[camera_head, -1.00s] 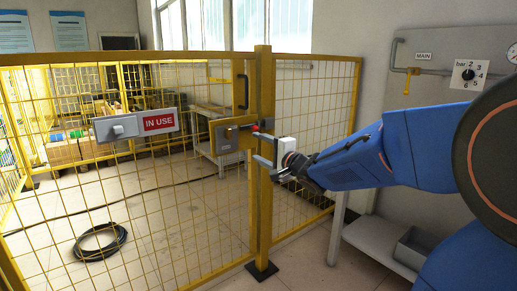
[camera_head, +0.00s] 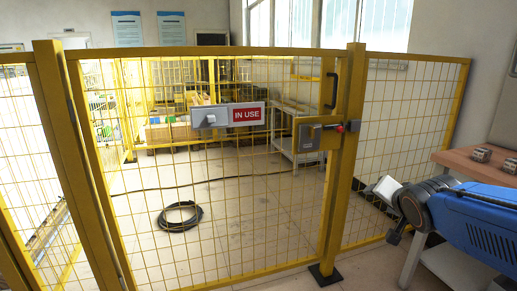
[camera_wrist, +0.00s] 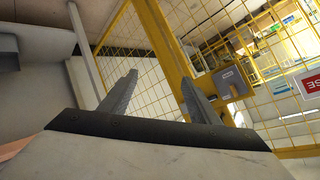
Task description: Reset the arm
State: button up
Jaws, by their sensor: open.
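My arm reaches in from the lower right in the head view, its wrist end (camera_head: 405,200) in front of the right fence panel; the fingers are hard to make out there. In the wrist view my gripper (camera_wrist: 158,88) is open, with two grey fingers apart and nothing between them. The yellow fence post and mesh lie beyond the fingers. My gripper is apart from the gate latch (camera_head: 320,133), which has a red-tipped part and sits on the gate's right side.
A yellow mesh gate (camera_head: 205,52) carries an "IN USE" sign (camera_head: 249,114). A black coiled cable (camera_head: 180,216) lies on the floor behind it. A wooden-topped bench (camera_head: 455,160) with small metal parts (camera_head: 481,155) stands at the right. Shelving (camera_head: 290,110) stands inside the cell.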

jog(key=s+a+f+n+g, duration=0.1)
jog(key=s+f+n+g, duration=0.1)
jog(key=s, duration=0.5)
jog(key=s+a+f+n+g+y, duration=0.1)
jog(key=s+f+n, duration=0.3)
jog(key=s, duration=0.4)
jog(key=s+a+f+n+g, duration=0.3)
jog(key=s+f, duration=0.1)
jog(key=s, duration=0.3)
jog(key=shift+s+a+g+y, duration=0.2)
jog(key=shift+s+g+y, duration=0.2)
